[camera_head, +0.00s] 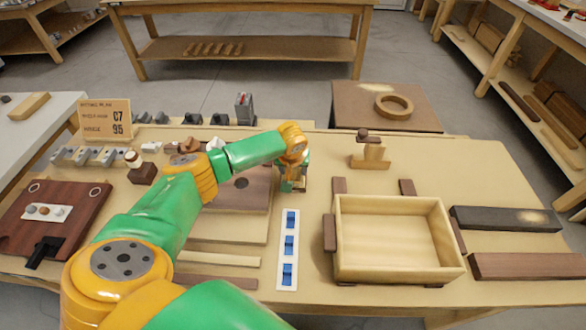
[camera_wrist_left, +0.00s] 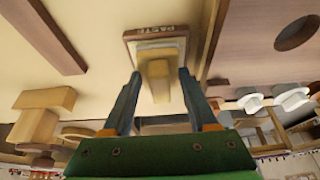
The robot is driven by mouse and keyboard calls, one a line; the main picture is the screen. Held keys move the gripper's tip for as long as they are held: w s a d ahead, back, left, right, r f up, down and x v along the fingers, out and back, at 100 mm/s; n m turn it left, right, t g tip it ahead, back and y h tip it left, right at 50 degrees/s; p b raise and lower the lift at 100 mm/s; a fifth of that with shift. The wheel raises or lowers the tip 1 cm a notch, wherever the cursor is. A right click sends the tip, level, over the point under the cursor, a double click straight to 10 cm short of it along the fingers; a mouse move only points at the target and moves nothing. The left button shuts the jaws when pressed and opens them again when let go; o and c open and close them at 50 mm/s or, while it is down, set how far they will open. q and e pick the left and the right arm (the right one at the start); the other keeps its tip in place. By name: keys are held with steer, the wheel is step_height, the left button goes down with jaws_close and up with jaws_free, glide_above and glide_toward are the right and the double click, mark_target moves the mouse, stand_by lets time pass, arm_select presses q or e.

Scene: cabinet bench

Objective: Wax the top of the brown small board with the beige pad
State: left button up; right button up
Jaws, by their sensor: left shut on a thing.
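My left gripper (camera_head: 292,180) is low over the bench behind the strip with blue pieces. In the left wrist view its fingers (camera_wrist_left: 160,92) are shut on the beige pad (camera_wrist_left: 157,72) by its block-shaped grip. The pad's pale base lies against a small brown tray marked PASTE (camera_wrist_left: 160,33); I cannot tell if they touch. In the head view the gripper hides most of the pad. A brown board with a round hole (camera_head: 255,201) lies left of the gripper, partly behind my arm; it also shows in the wrist view (camera_wrist_left: 270,45). My right gripper is not in view.
A wooden box (camera_head: 345,262) stands right of centre. Dark planks (camera_head: 505,218) lie farther right, one with a pale patch. A white strip with blue pieces (camera_head: 288,250) lies in front of the gripper. A wooden block stand (camera_head: 370,157) is behind the box.

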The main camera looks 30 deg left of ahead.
arm_select(q)
steer(key=shift+f, duration=0.4)
steer(key=shift+f, duration=0.1)
stand_by(1.5)
step_height(320, 180, up, 7)
steer(key=p, duration=0.8)
steer(key=shift+r+p, duration=0.2)
steer(key=shift+p, duration=0.1)
steer(key=shift+f, duration=0.15)
